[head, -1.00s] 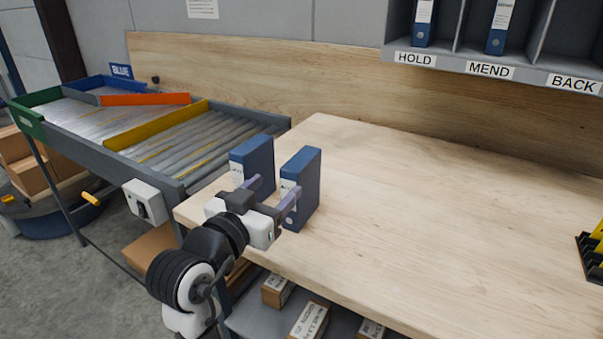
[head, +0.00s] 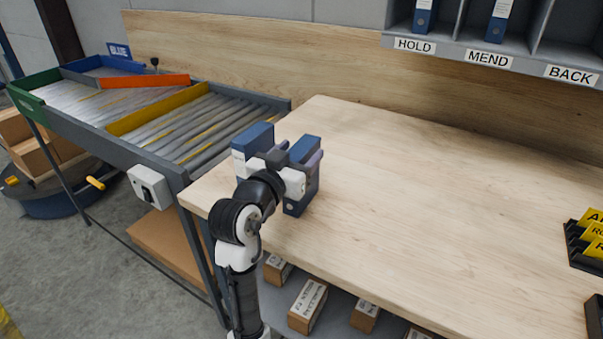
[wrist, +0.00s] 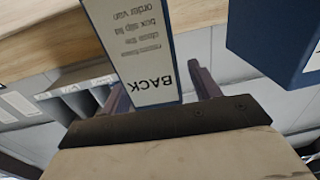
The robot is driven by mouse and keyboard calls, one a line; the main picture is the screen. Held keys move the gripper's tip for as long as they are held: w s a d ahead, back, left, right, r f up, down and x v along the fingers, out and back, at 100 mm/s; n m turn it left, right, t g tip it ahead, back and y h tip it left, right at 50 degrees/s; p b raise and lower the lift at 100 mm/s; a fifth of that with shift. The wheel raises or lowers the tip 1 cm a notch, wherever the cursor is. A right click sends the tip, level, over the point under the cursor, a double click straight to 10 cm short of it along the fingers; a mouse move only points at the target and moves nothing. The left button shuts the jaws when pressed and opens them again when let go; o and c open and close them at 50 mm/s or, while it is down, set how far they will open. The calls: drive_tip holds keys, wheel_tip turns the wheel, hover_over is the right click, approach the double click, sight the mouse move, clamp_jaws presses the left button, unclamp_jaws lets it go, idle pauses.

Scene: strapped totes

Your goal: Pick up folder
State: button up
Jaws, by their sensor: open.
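Two blue box folders stand upright side by side near the left end of the wooden table. My gripper (head: 295,156) is at the right folder (head: 302,200), open, with one finger on each side of it. In the wrist view, which looks upside down, this folder (wrist: 137,50) shows a white spine label reading "BACK" between my gripper's two fingers (wrist: 156,88). Gaps show beside it, and I cannot tell whether a finger touches it. The left folder (head: 252,145) is partly hidden behind my gripper; it shows at the right of the wrist view (wrist: 270,40).
A shelf (head: 475,58) at the back has slots labelled HOLD, MEND and BACK; blue folders stand in HOLD and MEND, and the visible part of BACK looks empty. A roller conveyor (head: 165,120) adjoins the left. A black rack (head: 582,250) with yellow cards stands right. The table's middle is clear.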

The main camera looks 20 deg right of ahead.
clamp_jaws()
idle(0.3)
drive_tip(key=shift+r, duration=0.1)
